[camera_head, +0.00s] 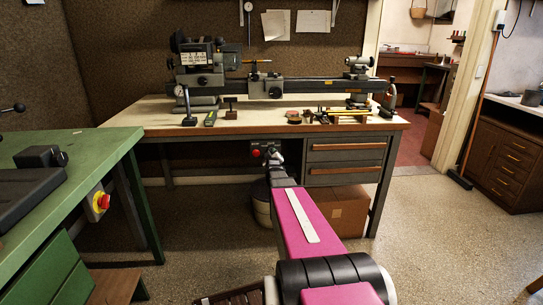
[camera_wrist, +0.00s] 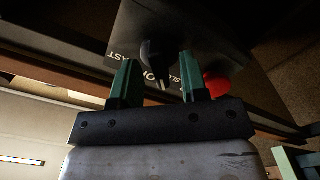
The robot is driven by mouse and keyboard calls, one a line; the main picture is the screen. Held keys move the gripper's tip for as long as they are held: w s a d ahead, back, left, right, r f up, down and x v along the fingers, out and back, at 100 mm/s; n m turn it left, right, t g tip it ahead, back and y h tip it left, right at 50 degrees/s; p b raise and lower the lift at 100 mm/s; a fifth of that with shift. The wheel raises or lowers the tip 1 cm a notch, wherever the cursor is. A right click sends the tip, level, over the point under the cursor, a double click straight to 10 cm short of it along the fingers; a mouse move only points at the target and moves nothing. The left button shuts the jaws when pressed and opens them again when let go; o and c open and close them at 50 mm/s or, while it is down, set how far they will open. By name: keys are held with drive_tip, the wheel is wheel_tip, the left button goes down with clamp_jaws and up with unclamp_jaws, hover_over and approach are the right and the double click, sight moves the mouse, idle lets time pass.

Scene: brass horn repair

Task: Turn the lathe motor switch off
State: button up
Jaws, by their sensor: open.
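The switch box (camera_head: 257,148) hangs under the front edge of the lathe bench. In the wrist view it is a dark plate (camera_wrist: 190,25) with a black pointed knob (camera_wrist: 150,52), a red button (camera_wrist: 217,84) and white lettering, partly hidden, with parts like "AST" and "SLO" readable. My gripper (camera_wrist: 158,75) has its two green fingers apart, with the knob in line with the gap between them. I cannot tell whether they touch it. In the head view my gripper (camera_head: 272,157) is right at the box and hides part of it. The lathe (camera_head: 270,87) stands on the bench above.
The bench top (camera_head: 155,115) holds small tools. Drawers (camera_head: 345,152) are right of the switch box, with a cardboard box (camera_head: 345,208) below. A green bench (camera_head: 95,148) with a red stop button (camera_head: 102,201) stands at left. Floor is open at right.

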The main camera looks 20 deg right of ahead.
drive_tip(key=shift+w+d, duration=0.15)
drive_tip(key=shift+w, duration=0.4)
clamp_jaws()
